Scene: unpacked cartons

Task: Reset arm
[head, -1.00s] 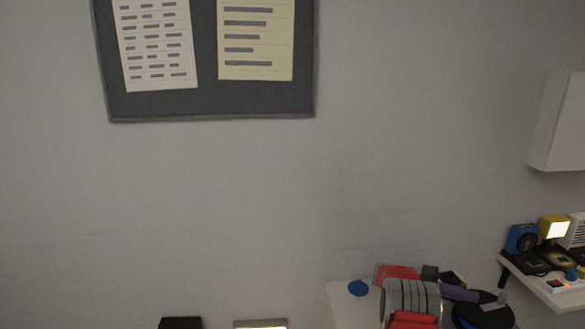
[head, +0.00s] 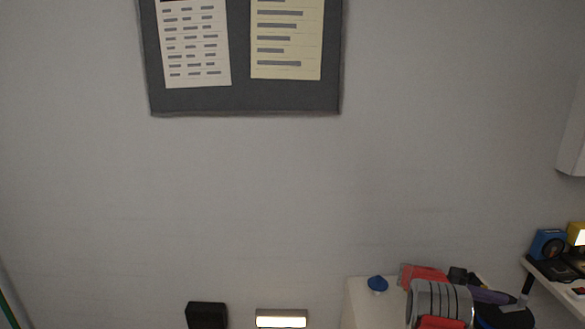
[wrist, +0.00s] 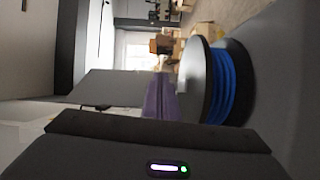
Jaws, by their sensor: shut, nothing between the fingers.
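My gripper (wrist: 160,88) shows in the wrist view as two purple fingers, pressed together above the dark wrist housing. It is shut and holds nothing. A reel of blue cable (wrist: 228,84) with a grey side disc stands just right of the fingers in that view; whether they touch cannot be told.
A shelf (head: 555,289) with small devices is at the right edge. A dark noticeboard (head: 245,95) hangs on the otherwise bare wall. Cartons (wrist: 201,30) lie far off.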

